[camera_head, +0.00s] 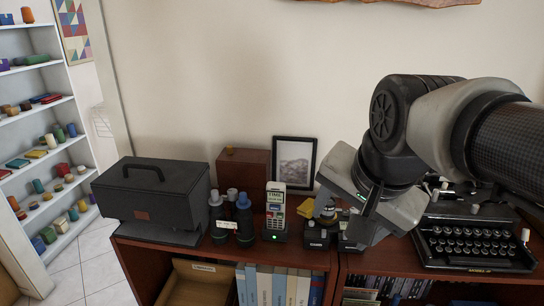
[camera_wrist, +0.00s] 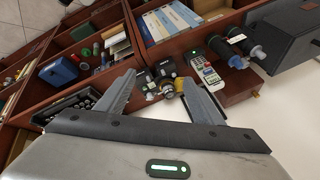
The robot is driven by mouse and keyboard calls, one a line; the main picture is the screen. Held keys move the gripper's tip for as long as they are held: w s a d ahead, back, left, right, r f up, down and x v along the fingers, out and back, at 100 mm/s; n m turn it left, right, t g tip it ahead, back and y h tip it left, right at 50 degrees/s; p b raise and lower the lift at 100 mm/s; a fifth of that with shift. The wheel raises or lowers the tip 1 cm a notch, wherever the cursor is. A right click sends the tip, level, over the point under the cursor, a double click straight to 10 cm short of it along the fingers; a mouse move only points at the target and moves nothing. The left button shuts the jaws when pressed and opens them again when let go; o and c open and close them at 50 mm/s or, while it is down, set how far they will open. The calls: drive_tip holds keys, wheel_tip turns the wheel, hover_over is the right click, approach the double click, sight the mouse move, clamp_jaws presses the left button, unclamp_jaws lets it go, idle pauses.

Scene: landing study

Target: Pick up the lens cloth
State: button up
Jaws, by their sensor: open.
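My gripper (camera_head: 346,207) is open and points down over small dark camera gear (camera_head: 317,235). In the wrist view the open fingers (camera_wrist: 160,80) stand on both sides of this gear, with nothing clearly held. A small yellow patch (camera_wrist: 180,83) shows by the right finger there; I cannot tell whether it is the cloth. Another yellow bit (camera_head: 306,207) shows left of my gripper.
A black case (camera_head: 152,197), a brown box (camera_head: 243,172) and a framed picture (camera_head: 294,162) are further left and behind. A typewriter (camera_head: 470,243) stands close on the right.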

drive_tip(key=w+m+b, duration=0.2)
drive_tip(key=w+m, duration=0.5)
drive_tip(key=m, duration=1.3)
approach(308, 205)
drive_tip(key=x, duration=0.1)
drive_tip(key=b+x, duration=0.1)
drive_tip(key=x, duration=0.1)
drive_tip(key=shift+a+f, duration=0.2)
drive_tip(key=shift+a, duration=0.05)
drive_tip(key=shift+d+b+x, duration=0.15)
drive_tip(key=shift+b+x, duration=0.05)
drive_tip(key=shift+x, duration=1.25)
drive_tip(key=shift+d+b+x, duration=0.15)
drive_tip(key=shift+x, duration=1.35)
drive_tip(key=c, duration=1.2)
drive_tip(key=shift+r, duration=0.1)
